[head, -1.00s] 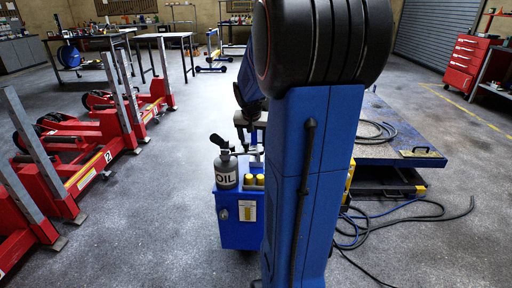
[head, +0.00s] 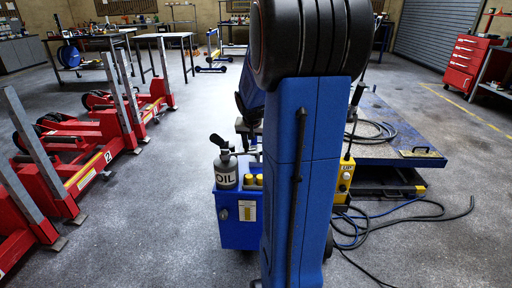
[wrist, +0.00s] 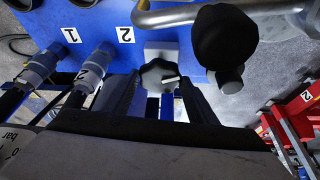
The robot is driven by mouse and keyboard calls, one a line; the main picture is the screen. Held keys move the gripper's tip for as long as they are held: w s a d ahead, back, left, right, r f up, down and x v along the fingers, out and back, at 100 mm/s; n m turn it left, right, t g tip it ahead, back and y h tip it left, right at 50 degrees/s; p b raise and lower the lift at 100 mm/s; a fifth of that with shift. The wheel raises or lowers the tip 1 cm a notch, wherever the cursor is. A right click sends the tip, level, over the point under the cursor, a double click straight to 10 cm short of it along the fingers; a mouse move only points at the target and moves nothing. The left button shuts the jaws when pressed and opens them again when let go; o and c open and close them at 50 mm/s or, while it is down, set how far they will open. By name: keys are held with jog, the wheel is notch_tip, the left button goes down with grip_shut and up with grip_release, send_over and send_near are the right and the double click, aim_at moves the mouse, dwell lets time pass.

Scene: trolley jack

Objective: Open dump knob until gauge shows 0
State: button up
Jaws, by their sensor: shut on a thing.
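In the wrist view, a black lobed knob (wrist: 158,76) with a pale pointer mark sits on a light block on a blue unit (wrist: 185,35). My gripper (wrist: 160,88) has its two dark fingers on either side of the knob and is shut on it. A pale rounded surface at the lower left bears "0" and "bar" lettering, likely part of the gauge (wrist: 12,145); no needle is readable. In the head view my arm hides the gripper and knob.
Hose couplings (wrist: 92,68) and a bent metal handle (wrist: 170,15) with a black ball-like end (wrist: 224,38) crowd the knob. Red lifting columns (head: 60,180) stand left. A yellow control box (head: 344,178), blue platform (head: 395,150) and loose hoses (head: 425,215) lie right.

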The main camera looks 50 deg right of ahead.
jog(key=n, duration=0.2)
jog(key=n+t+y, duration=0.1)
jog(key=n, duration=0.1)
jog(key=shift+s+d+n, duration=0.2)
jog(key=shift+n, duration=0.2)
jog(key=shift+d+n+t+y, duration=0.1)
jog(key=shift+n+t+y, duration=0.3)
jog(key=shift+n, duration=0.65)
jog(key=shift+d+n+t+y, duration=0.1)
jog(key=shift+n+y, duration=0.5)
jog(key=shift+n, duration=0.75)
jog(key=o, duration=1.1)
jog(key=shift+s+r, duration=0.1)
jog(key=shift+r, duration=0.05)
